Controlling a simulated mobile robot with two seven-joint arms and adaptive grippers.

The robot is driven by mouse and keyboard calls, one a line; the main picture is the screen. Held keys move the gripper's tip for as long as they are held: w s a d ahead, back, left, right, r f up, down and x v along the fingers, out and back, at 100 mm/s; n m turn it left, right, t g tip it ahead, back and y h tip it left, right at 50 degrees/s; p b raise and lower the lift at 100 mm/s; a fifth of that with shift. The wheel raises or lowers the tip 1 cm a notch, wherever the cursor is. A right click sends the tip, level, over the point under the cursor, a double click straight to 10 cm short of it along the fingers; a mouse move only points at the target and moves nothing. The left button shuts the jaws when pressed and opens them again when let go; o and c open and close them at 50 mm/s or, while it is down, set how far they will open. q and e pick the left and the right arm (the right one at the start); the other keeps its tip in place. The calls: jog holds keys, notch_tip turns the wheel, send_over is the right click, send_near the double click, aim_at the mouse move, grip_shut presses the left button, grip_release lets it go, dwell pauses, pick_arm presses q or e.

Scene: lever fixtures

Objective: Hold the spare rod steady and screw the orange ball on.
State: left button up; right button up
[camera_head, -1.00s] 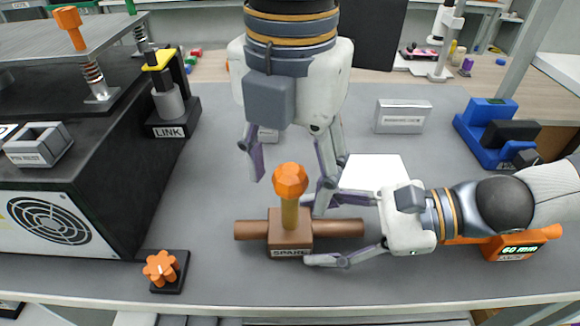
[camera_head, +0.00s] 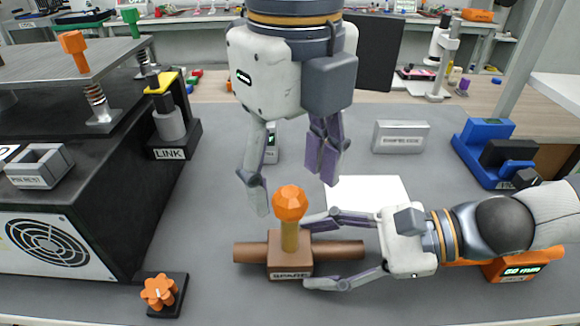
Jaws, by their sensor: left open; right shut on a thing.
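The orange ball (camera_head: 290,203) sits at the top of the upright yellowish spare rod (camera_head: 290,238). The rod stands in a brown block marked SPARE (camera_head: 290,262), with a brown bar running out of it to both sides. My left gripper (camera_head: 291,194) points down from above, open, with its fingers spread to the left and right of the ball; contact is not visible. My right gripper (camera_head: 307,254) lies low, coming from the right, shut on the SPARE block with one finger along its far side and one along its near side.
An orange star knob (camera_head: 160,292) stands on a black base at front left. A LINK fixture (camera_head: 172,125) and a dark machine (camera_head: 90,200) fill the left. A blue fixture (camera_head: 482,150) and a grey labelled box (camera_head: 400,137) stand at the back right. A white sheet (camera_head: 368,190) lies behind my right gripper.

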aim_at(293, 191)
pick_arm(q)
jog(key=n, duration=0.7)
jog(key=shift+w, duration=0.15)
pick_arm(e)
jog(key=shift+d+f, duration=0.1)
jog(key=shift+f, duration=0.15)
pick_arm(q)
jog(key=n, duration=0.3)
jog(key=shift+n, duration=0.3)
jog(key=shift+f, duration=0.15)
jog(key=shift+f, duration=1.45)
grip_shut()
jog(key=shift+d+m, duration=0.1)
jog(key=shift+m, duration=1.1)
jog(key=shift+c, duration=0.2)
grip_release()
jog(key=shift+m, duration=0.5)
